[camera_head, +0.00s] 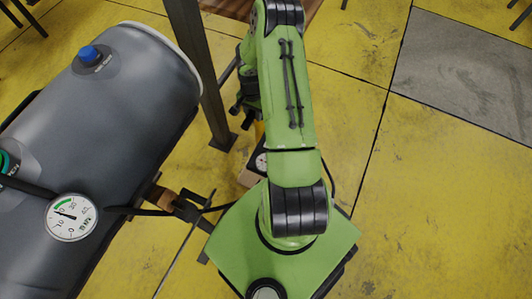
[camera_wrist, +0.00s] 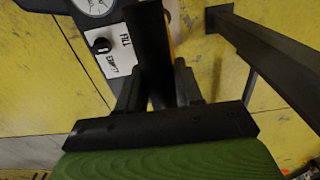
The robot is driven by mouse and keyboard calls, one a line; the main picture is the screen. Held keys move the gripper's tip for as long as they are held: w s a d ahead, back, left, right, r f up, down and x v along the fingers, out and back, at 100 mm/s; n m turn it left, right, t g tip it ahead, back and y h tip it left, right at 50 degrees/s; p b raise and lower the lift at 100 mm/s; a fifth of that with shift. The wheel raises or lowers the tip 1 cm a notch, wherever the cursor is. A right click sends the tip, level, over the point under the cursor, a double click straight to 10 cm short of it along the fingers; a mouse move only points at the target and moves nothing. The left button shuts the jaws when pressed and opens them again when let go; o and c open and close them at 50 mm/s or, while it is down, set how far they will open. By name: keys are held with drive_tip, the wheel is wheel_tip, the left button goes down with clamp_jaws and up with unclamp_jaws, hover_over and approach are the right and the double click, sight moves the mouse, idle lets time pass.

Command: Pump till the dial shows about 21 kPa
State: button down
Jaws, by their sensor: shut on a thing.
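The round white dial (camera_head: 72,217) sits on the grey inflatable tube (camera_head: 125,130) in the head view. Its needle points left and slightly up, near the lower end of a green arc; the figures are too small to read surely. My gripper (camera_wrist: 157,88) is shut on the black pump handle (camera_wrist: 150,45) in the wrist view. The pump base (camera_head: 250,172) shows partly behind my green arm in the head view. In the wrist view, the pump has a white FILL/EMPTY plate (camera_wrist: 116,52) with a black knob (camera_wrist: 101,45) and a cut-off gauge (camera_wrist: 95,5).
A dark metal post (camera_head: 203,75) stands close to my gripper's left. The tube has a blue valve cap (camera_head: 88,53) and a green fitting (camera_head: 6,163). A black hose runs from the dial. The yellow floor (camera_head: 430,200) at right is clear.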

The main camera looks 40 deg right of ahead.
wheel_tip(320, 180, up, 6)
drive_tip(key=p, duration=0.4)
drive_tip(key=shift+w+r, duration=0.1)
drive_tip(key=shift+r, duration=0.05)
wheel_tip(320, 180, down, 6)
drive_tip(key=b, duration=0.5)
drive_tip(key=shift+a+f, duration=0.1)
drive_tip(key=shift+f, duration=0.1)
drive_tip(key=shift+r, duration=0.1)
drive_tip(key=shift+r, duration=0.35)
wheel_tip(320, 180, up, 23)
drive_tip(key=p, duration=1.6)
drive_tip(key=f+b, duration=0.6)
drive_tip(key=f, duration=0.2)
drive_tip(key=f+b, duration=0.6)
drive_tip(key=f, duration=0.2)
drive_tip(key=f+b, duration=0.7)
drive_tip(key=f, duration=0.1)
drive_tip(key=shift+s+f, duration=0.1)
drive_tip(key=shift+s, duration=0.15)
drive_tip(key=shift+w+r, duration=0.1)
drive_tip(key=shift+r, duration=0.25)
